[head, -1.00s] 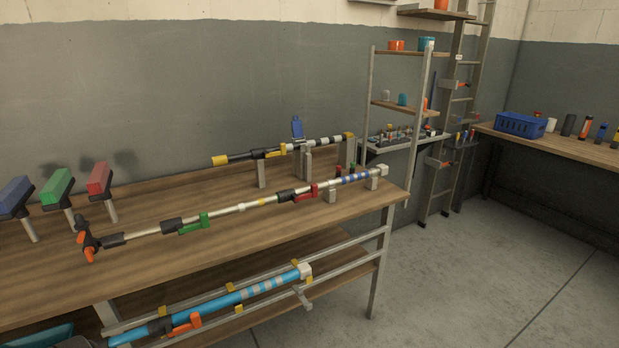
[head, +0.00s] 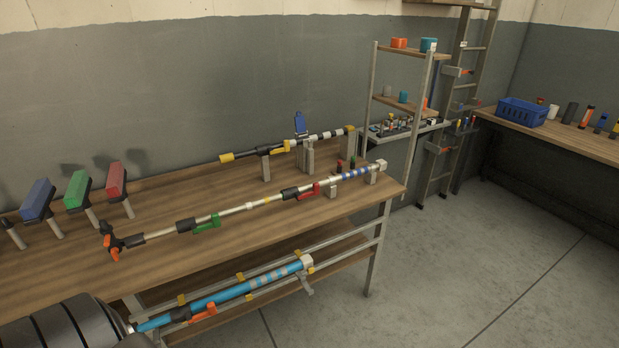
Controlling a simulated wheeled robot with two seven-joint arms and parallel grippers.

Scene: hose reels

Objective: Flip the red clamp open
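The red clamp (head: 309,191) sits on the long silver pole (head: 250,206), which lies across the wooden bench (head: 170,255). It is right of the pole's middle, beside a black collar (head: 290,194). It is small here, and I cannot tell whether its lever is flipped open or shut. A green clamp (head: 207,222) sits further left on the same pole. Neither of my grippers is in view. A dark, ribbed, rounded part at the lower left looks like part of my arm.
Behind lies a black pole with a yellow clamp (head: 281,147) and a raised blue lever (head: 299,122). Blue, green and red blocks (head: 117,178) stand on posts at left. A light-blue pole (head: 230,292) lies on the lower rack. Floor (head: 450,275) at right is clear.

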